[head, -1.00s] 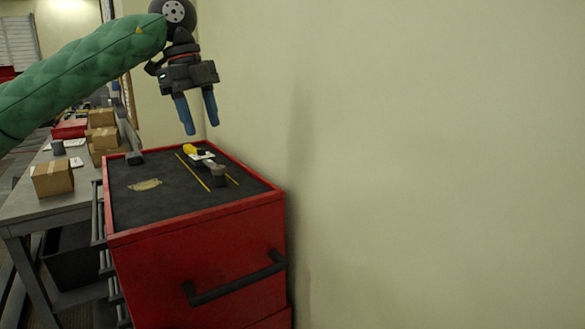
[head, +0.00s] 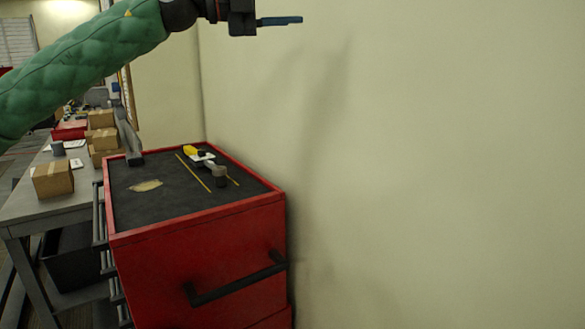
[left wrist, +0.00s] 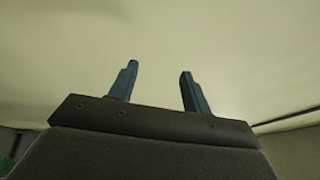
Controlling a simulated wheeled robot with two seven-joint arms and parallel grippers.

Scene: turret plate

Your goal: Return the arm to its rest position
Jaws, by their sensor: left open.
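My left arm, in a green quilted sleeve, comes in from the upper left of the head view. My left gripper (head: 280,20) is at the top of the head view, pointing right towards the pale wall, well above the red tool cabinet. Its blue fingers overlap from the side there. In the left wrist view the two fingers of the left gripper (left wrist: 155,90) stand apart with nothing between them and the pale surface behind. My right gripper is not in view.
The red cabinet (head: 200,222) has a dark top holding a yellow-handled tool (head: 193,150), a small dark cylindrical thing (head: 219,177), yellow strips and a tan patch (head: 146,186). A grey table (head: 30,203) with cardboard boxes (head: 53,180) stands left. The plain wall (head: 430,150) fills the right.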

